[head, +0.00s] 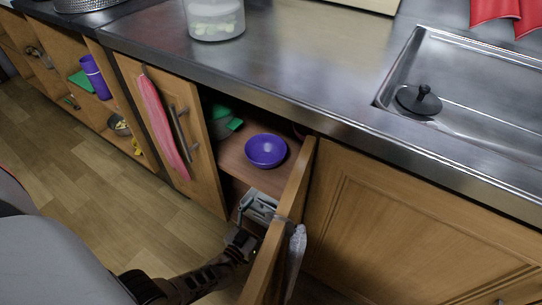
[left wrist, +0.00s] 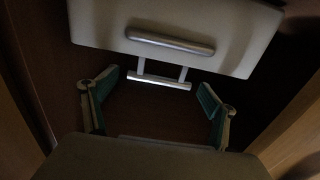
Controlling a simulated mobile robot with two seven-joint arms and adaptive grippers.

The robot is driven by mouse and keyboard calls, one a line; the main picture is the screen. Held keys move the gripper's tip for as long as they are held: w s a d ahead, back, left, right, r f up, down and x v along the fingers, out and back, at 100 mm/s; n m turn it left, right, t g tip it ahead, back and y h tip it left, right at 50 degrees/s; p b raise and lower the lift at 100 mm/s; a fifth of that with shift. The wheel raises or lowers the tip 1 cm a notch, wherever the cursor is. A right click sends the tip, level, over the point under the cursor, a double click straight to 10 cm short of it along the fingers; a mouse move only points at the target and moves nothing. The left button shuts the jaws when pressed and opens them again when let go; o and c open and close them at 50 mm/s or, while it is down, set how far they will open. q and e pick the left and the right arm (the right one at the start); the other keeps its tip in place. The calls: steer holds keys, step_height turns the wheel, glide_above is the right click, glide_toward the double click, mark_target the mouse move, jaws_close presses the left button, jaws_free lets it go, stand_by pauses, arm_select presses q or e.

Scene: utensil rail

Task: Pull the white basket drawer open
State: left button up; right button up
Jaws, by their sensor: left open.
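In the left wrist view a pale, whitish drawer front (left wrist: 240,30) with a grey bar handle (left wrist: 170,42) fills the top. I take it for the white basket drawer. A second bright bar (left wrist: 158,86) on two short posts is just below it, in line with the gap between my fingers. My left gripper (head: 258,207) reaches into the open cabinet, below the shelf. Its two fingers are spread apart and empty. The drawer cannot be made out clearly in the head view. My right gripper is not in view.
The open wooden cabinet door (head: 267,262) stands close to the right of my left gripper. A purple bowl (head: 265,150) sits on the shelf above. A pink towel (head: 163,125) hangs on the door to the left. The counter (head: 290,55) overhangs the opening.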

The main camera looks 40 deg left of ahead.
arm_select(q)
steer(key=shift+w+a, duration=0.1)
steer(key=shift+w, duration=1.05)
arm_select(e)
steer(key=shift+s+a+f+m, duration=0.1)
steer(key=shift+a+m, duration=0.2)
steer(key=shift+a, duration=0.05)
arm_select(q)
steer(key=c, duration=1.6)
steer(key=shift+s+f, duration=0.1)
steer(key=shift+s, duration=0.05)
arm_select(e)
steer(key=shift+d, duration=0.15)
